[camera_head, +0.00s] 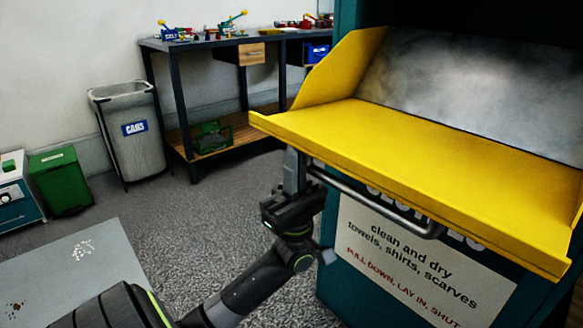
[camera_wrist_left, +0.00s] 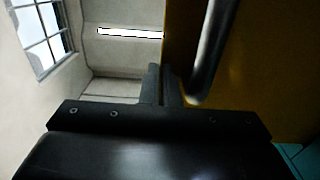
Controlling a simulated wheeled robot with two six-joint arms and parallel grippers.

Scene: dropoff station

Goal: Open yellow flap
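The yellow flap (camera_head: 420,150) is folded down on the teal bin, with its broad inner face up and the chute uncovered behind it. A dark bar handle (camera_head: 375,205) runs along its underside, and its near part shows in the left wrist view (camera_wrist_left: 212,50). My left gripper (camera_head: 294,170) is under the flap's left front corner, close to the handle's left end. In the left wrist view its fingers (camera_wrist_left: 160,84) are together, with the handle beside them, not between them. Whether the fingertips touch the flap is unclear. My right gripper is not in view.
The teal bin (camera_head: 343,270) bears a white sign (camera_head: 420,260) below the flap. A grey bin (camera_head: 133,145), a workbench (camera_head: 200,44) with tools and a green box (camera_head: 60,182) stand to the left and back.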

